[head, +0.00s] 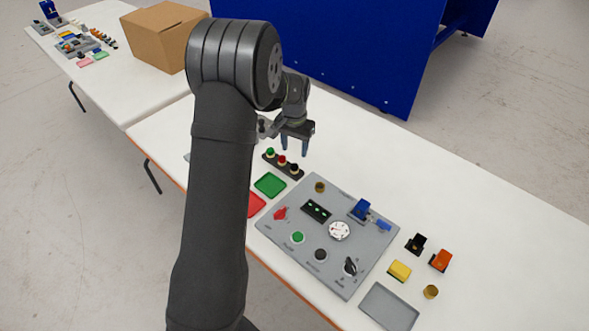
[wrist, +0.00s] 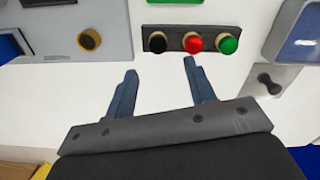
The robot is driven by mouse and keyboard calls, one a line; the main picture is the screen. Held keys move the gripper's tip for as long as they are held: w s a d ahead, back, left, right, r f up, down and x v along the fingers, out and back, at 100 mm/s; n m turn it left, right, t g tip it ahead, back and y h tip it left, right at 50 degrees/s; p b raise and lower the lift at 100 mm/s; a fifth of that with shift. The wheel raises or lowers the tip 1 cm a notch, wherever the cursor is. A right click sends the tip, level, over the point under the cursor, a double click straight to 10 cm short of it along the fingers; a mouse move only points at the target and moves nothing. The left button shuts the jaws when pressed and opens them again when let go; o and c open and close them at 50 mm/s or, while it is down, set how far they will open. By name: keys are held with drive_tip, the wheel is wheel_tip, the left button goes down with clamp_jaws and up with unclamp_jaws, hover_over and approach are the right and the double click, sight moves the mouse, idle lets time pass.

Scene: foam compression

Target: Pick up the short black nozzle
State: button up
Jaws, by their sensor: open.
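A dark holder strip (head: 276,164) on the white table carries a green, a red and a black piece in a row. The black nozzle (head: 294,168) is at its near right end. In the wrist view the black nozzle (wrist: 155,43) is at the left end, beside the red piece (wrist: 193,43) and the green piece (wrist: 228,45). My gripper (head: 294,147) is open and empty, pointing down above the table just behind the strip. In the wrist view, its blue-grey fingers (wrist: 160,70) are apart, below the black nozzle in the picture and clear of it.
A grey control panel (head: 285,253) with knobs and buttons lies in front of the strip. A green tray (head: 270,184) and a red tray (head: 257,203), partly hidden by my arm, are close by. Black, orange and yellow parts stand right of the panel. A cardboard box (head: 160,45) is behind.

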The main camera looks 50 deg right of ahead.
sight(294, 165)
drive_tip(key=f, duration=0.7)
drive_tip(key=shift+s+a+f, duration=0.15)
drive_tip(key=shift+a+f, duration=0.05)
drive_tip(key=shift+f, duration=0.15)
drive_tip(key=c, duration=1.1)
